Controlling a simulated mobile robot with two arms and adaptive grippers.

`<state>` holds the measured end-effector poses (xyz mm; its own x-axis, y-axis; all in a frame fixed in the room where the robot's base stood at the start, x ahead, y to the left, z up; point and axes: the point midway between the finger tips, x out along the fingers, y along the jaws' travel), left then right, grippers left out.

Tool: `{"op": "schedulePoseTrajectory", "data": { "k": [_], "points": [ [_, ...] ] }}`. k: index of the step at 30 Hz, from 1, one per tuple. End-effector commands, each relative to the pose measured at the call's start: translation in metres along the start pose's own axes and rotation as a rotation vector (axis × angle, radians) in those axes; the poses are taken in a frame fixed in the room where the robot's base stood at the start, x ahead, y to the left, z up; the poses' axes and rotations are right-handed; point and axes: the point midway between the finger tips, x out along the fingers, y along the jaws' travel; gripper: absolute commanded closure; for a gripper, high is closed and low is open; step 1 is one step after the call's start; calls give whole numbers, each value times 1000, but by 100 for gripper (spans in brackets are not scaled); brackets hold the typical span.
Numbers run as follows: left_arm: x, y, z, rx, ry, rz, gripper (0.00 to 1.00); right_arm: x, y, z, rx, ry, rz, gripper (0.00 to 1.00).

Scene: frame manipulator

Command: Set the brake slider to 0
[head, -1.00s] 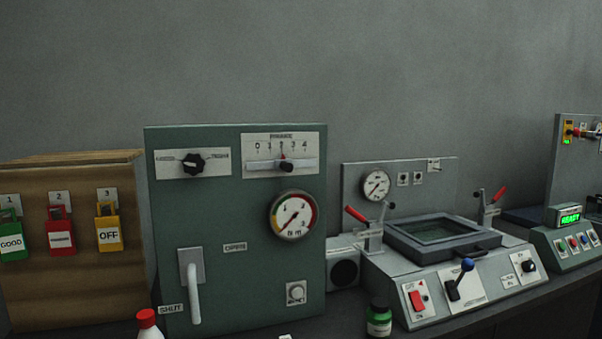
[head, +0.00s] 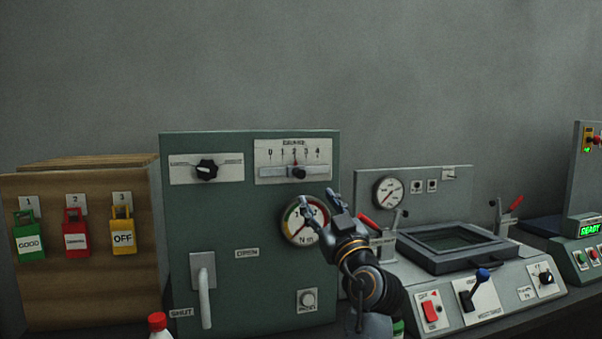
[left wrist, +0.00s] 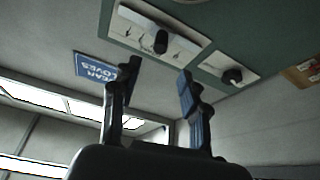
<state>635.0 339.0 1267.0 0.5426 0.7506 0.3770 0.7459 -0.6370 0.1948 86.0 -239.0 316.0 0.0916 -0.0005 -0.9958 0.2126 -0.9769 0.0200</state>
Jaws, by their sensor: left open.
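The brake slider is a horizontal track (head: 272,172) with a dark knob (head: 298,172) on a white plate, high on the green cabinet. Its scale runs 0 to 4 from left to right, and the knob stands near 2. My left gripper (head: 319,199) is open and empty, with its fingers pointing up below and slightly right of the knob, in front of the gauge's right edge. In the left wrist view the knob (left wrist: 161,42) shows beyond the gap between the open fingertips (left wrist: 158,78), apart from them. My right gripper is not in view.
A black rotary knob (head: 206,169) sits left of the slider. The round gauge (head: 298,231) is below it, partly covered by my gripper. A handle (head: 205,292) projects lower left. A grey machine (head: 465,290) with red levers stands to the right. The wall above is clear.

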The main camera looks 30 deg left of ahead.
Motion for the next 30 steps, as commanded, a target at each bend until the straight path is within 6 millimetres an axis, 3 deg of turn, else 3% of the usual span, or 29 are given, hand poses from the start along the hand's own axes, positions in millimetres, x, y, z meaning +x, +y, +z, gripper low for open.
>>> {"op": "schedulePoseTrajectory", "data": {
  "k": [9, 15, 21, 30],
  "points": [
    [71, 0, -4, 2, 0, -2, 55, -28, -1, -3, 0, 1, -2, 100],
    [103, 0, -3, 2, -1, -1, 55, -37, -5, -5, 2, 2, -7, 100],
    [117, 0, 0, 2, -2, 0, 55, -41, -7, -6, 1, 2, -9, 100],
    [118, 0, 0, 0, -1, 0, 55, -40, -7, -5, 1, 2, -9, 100]
  ]
}}
